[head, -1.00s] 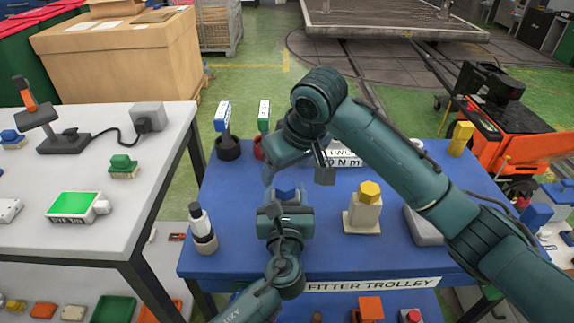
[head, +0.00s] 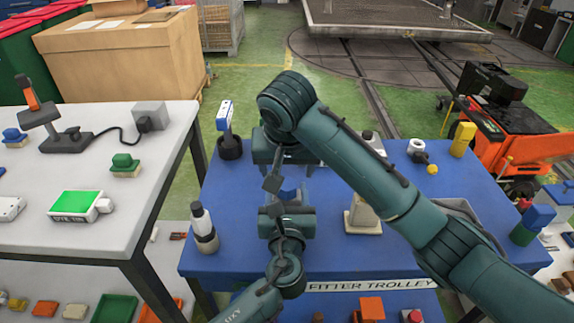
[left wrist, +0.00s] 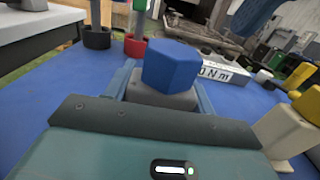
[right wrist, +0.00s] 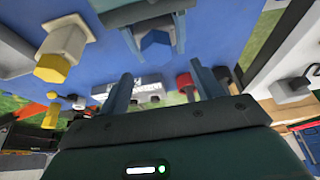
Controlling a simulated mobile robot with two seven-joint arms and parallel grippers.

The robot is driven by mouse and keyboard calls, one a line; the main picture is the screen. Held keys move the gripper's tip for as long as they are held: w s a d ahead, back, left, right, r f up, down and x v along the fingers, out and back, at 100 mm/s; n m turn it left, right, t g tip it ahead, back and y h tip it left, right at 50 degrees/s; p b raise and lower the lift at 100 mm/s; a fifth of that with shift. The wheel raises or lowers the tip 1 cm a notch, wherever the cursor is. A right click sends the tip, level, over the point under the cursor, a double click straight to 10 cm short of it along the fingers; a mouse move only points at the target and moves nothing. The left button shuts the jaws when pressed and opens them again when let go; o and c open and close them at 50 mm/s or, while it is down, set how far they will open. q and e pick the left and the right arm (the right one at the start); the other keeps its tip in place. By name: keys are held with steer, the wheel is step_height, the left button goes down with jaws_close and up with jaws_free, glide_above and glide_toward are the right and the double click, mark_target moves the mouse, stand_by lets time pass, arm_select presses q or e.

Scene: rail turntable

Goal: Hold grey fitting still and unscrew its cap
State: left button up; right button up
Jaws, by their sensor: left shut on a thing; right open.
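The grey fitting (left wrist: 160,99) stands on the blue trolley top, with a blue six-sided cap (left wrist: 172,65) on it. The cap also shows in the head view (head: 289,194) and the right wrist view (right wrist: 157,41). My left gripper (left wrist: 163,92) is shut on the grey fitting below the cap, one finger on each side; in the head view it hides most of the body. My right gripper (right wrist: 163,88) is open and empty. It hangs above and behind the fitting, apart from the cap, with its fingers partly hidden in the head view.
A cream fitting with a yellow cap (right wrist: 54,67) stands to the right of the grey one in the head view. A black-and-white bottle (head: 203,228) stands at the trolley's left. Tools in round holders (head: 229,147) stand at the back. A white table (head: 95,190) is at left.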

mark_target(288, 184)
steer(key=shift+f, duration=1.9)
steer(key=shift+c, duration=0.3)
steer(key=c, duration=1.2)
steer(key=n+y, duration=0.1)
steer(key=n, duration=0.3)
steer(key=shift+d+y, duration=0.15)
steer(key=shift+y, duration=0.25)
steer(key=shift+n, duration=1)
steer(key=shift+w+y, duration=0.1)
steer(key=shift+y, duration=0.2)
steer(key=n+g+y, duration=0.1)
steer(key=n, duration=0.3)
steer(key=shift+d, duration=0.1)
steer(key=shift+n+g, duration=0.6)
steer(key=shift+n, duration=0.4)
